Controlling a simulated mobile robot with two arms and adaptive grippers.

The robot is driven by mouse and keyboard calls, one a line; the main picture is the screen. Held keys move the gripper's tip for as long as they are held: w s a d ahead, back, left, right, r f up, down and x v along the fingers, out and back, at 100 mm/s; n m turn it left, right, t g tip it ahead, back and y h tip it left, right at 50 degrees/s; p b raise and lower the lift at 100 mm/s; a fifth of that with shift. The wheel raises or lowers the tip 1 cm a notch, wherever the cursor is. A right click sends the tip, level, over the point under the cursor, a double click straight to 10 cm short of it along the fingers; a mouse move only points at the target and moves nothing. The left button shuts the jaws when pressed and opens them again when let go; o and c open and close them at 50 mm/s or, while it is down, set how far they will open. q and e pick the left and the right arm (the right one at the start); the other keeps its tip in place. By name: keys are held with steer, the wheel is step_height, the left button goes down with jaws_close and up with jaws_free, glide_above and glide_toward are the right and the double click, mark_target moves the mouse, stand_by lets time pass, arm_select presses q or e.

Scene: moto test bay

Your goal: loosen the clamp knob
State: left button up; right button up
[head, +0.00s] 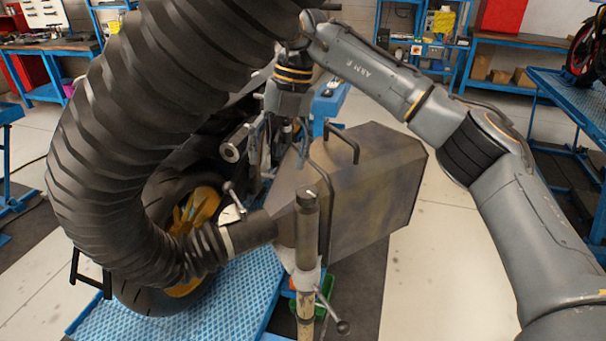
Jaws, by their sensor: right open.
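A large black ribbed hose (95,150) curves down from the top to a metal nozzle on a grey-brown metal box (375,185). A pale clamp band with a small lever (230,188) sits at the hose end. Another handle with a dark ball end (342,327) sticks out of the upright post (307,225) in front of the box. I cannot tell which of these is the clamp knob. My right gripper (278,150) points down behind the box's left side, open, its fingertips partly hidden. It is apart from both handles. My left gripper is not in view.
A motorcycle wheel with a gold rim (195,215) stands behind the hose on a blue lift platform (165,315). Blue workbenches (530,40) line the back. A blue table (575,105) is at right. The pale floor right of the box is clear.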

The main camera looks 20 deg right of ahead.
step_height(320, 180, up, 4)
steer(key=m+h, duration=0.1)
steer(key=h, duration=0.1)
glide_above(307, 191)
steer(key=shift+h, duration=0.3)
step_height(307, 191, down, 12)
steer(key=p, duration=0.3)
steer(key=shift+f+p, duration=0.1)
steer(key=shift+p, duration=0.25)
steer(key=shift+f, duration=0.45)
steer(key=c, duration=1.1)
steer(key=shift+c, duration=0.2)
